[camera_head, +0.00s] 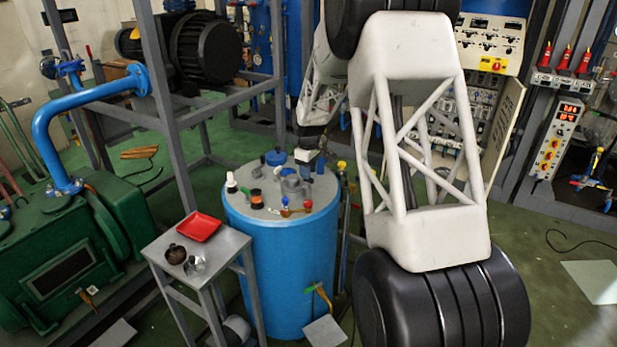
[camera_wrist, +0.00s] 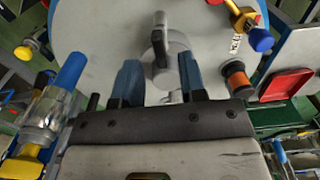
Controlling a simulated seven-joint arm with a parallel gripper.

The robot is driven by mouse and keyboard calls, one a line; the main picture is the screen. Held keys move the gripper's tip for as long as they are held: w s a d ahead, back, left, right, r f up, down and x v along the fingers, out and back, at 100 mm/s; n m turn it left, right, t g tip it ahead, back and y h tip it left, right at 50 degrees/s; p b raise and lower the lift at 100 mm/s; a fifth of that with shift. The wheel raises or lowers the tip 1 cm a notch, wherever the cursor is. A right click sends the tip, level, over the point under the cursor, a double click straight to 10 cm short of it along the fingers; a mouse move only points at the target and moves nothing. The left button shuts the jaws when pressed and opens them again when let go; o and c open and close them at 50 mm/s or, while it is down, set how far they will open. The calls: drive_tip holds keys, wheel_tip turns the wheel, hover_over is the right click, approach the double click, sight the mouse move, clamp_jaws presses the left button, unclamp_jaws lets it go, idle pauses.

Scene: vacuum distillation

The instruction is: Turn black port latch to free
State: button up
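The blue vessel (camera_head: 288,270) has a grey round lid with several ports, and the lid fills the upper wrist view (camera_wrist: 100,30). A grey port with an upright dark grey lever (camera_wrist: 160,45) stands on the lid, just beyond and between my fingertips. I cannot tell for certain if this lever is the black port latch. My gripper (camera_wrist: 160,62) is open, its two blue fingers apart with nothing clasped between them. In the head view my gripper (camera_head: 307,157) is low over the lid's back edge. A black and orange port (camera_wrist: 237,78) is right of the fingers.
A blue-capped clear fitting (camera_wrist: 66,75) is close on the left in the wrist view. A red-yellow valve with a blue knob (camera_wrist: 243,22) is at upper right. A small grey table (camera_head: 221,246) with a red tray (camera_head: 198,227) stands beside the vessel.

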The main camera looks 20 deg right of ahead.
sight(308, 183)
drive_tip(key=shift+f, duration=1.35)
drive_tip(key=shift+c, duration=0.3)
clamp_jaws()
